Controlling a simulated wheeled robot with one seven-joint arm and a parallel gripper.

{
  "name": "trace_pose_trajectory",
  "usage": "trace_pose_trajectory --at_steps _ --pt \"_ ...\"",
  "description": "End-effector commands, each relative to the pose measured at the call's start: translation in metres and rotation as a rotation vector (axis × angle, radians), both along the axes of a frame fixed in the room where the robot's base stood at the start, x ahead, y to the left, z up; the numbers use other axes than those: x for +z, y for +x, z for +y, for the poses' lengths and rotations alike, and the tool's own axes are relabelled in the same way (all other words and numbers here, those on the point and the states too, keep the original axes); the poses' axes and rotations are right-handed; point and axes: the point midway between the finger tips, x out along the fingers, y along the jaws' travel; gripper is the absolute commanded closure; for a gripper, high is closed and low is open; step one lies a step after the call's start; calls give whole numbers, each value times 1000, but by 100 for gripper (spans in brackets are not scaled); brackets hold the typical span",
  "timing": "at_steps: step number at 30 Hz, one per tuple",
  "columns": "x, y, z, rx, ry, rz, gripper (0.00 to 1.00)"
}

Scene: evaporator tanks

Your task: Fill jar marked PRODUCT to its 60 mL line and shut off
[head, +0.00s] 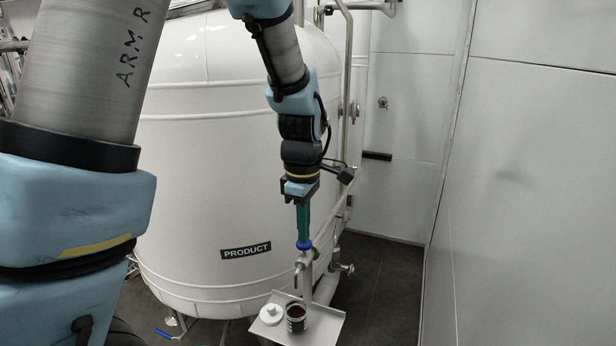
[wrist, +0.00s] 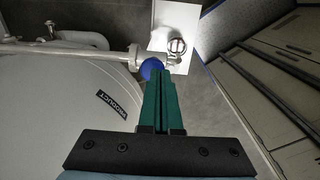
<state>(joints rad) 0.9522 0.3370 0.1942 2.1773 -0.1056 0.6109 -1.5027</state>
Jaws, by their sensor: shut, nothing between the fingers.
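The white tank (head: 205,150) carries a black PRODUCT label (head: 246,250), also seen in the wrist view (wrist: 111,104). A steel tap (head: 306,270) with a blue knob (head: 304,245) sticks out low on its right side; the knob also shows in the wrist view (wrist: 150,68). A small open jar (head: 296,319) stands below the spout, with reddish brown inside; its level against any line is too small to read. I cannot make out a stream. My gripper (head: 303,236), with green fingers, is shut, its tips at the knob; I cannot tell whether they touch it.
The jar stands on a small metal tray (head: 325,325) beside a white lid (head: 270,314). Steel pipes (head: 347,100) run up the tank's right side. A pale wall (head: 540,180) bounds the right. Dark floor (head: 385,280) lies open between tank and wall.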

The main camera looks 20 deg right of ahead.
Motion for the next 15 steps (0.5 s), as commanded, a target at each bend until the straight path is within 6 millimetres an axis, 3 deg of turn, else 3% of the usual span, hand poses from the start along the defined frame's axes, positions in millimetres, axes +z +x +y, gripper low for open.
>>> trace_pose_trajectory --at_steps 1,15 --pt "17 6 0 2 -5 -5 100" --pt "101 7 -2 1 -13 -11 100"
